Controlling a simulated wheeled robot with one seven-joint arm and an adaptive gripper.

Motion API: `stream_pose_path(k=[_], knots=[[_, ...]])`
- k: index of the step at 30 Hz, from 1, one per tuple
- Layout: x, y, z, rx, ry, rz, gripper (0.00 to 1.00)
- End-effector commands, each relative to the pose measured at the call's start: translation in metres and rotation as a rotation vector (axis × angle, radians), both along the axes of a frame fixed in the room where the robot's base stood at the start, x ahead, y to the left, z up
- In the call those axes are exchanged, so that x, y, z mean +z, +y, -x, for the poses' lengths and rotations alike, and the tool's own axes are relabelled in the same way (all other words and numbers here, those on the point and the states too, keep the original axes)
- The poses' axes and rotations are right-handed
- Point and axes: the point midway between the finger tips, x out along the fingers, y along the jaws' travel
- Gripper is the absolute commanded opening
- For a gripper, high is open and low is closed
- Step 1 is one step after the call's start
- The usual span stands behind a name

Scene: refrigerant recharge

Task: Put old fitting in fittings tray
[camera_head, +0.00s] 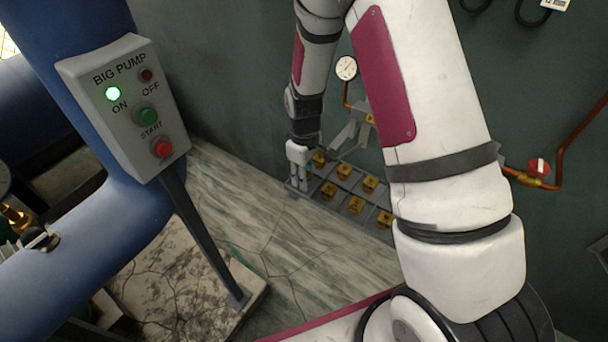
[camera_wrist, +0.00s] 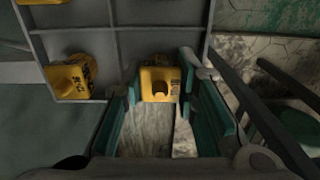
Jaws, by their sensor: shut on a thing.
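The old fitting (camera_wrist: 159,88) is a yellow block with a dark notch, between the teal-padded fingers of my gripper (camera_wrist: 160,82) in the wrist view. My gripper is shut on it. The fittings tray (camera_wrist: 118,48) is a grey tray split into compartments. The held fitting overlaps the near edge of an otherwise bare corner compartment; I cannot tell whether it touches the tray. In the head view my gripper (camera_head: 298,162) points down at the left end of the tray (camera_head: 330,203). The held fitting cannot be made out clearly there.
Several yellow fittings sit in other compartments, one of them (camera_wrist: 70,80) just left of my fingers. A pressure gauge (camera_head: 346,68) and copper pipe are on the wall behind. A pump control box (camera_head: 128,105) on a post and blue pipes stand at the left. The floor between is clear.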

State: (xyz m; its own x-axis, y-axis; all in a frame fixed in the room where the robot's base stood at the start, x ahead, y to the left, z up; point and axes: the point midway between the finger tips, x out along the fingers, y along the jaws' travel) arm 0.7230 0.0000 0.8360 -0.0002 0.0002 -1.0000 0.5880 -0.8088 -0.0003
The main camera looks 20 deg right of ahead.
Motion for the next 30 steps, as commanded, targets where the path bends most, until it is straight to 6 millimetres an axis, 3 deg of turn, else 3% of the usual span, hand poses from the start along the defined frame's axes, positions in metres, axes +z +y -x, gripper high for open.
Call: stream_pose_path(k=[2, 3, 4, 17, 30], knots=[[-0.003, 0.000, 0.000, 0.000, 0.000, 0.000, 0.00], [-0.003, 0.000, 0.000, 0.000, 0.000, 0.000, 0.29], [-0.003, 0.000, 0.000, 0.000, 0.000, 0.000, 0.35], [0.006, 0.000, 0.000, 0.000, -0.001, 0.000, 0.35], [0.088, 0.000, -0.001, -0.001, -0.004, -0.001, 0.35]])
